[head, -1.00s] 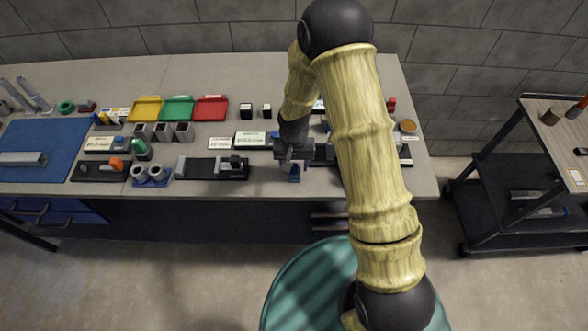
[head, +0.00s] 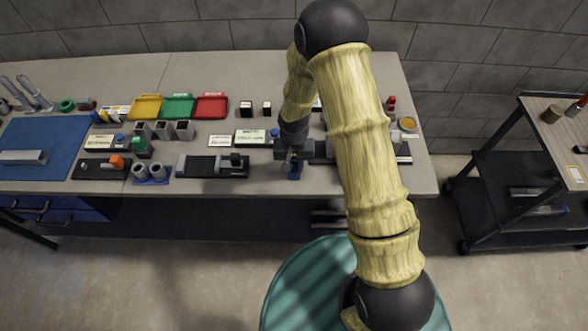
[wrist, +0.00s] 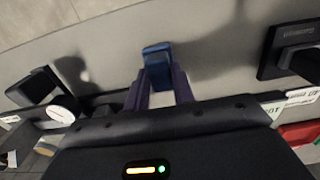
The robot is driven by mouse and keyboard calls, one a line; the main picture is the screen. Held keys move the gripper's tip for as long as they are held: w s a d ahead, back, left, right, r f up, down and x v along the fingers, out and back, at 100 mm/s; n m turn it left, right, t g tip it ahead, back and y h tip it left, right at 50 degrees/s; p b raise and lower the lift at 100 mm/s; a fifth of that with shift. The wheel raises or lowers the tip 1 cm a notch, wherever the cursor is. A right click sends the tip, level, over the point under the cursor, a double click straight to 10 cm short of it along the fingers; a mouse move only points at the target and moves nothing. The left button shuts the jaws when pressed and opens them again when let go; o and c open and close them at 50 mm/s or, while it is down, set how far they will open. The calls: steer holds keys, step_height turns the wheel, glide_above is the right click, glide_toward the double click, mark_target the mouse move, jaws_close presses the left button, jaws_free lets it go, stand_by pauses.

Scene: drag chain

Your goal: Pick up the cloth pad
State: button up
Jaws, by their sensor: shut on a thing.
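The cloth pad appears to be the small dark-blue piece (wrist: 157,62) between my fingertips in the wrist view. It also shows as a small blue patch (head: 294,173) below my gripper in the head view, near the table's front edge. My gripper (wrist: 158,78) is shut on it, with one finger on each side. In the head view my gripper (head: 292,163) points down at the bench. The fingers cover part of the pad, and I cannot tell whether it still touches the bench.
A black fixture (head: 212,166) lies left of my gripper. White label cards (head: 250,138) and red (head: 211,107), green and yellow trays stand behind. My arm hides part of the bench on the right. A cart (head: 510,185) stands apart at the right.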

mark_target(294, 166)
step_height(294, 166, up, 10)
steer(key=b, duration=0.2)
stand_by(0.6)
stand_by(0.3)
steer(key=shift+o, duration=0.8)
steer(key=shift+c, duration=0.3)
stand_by(1.3)
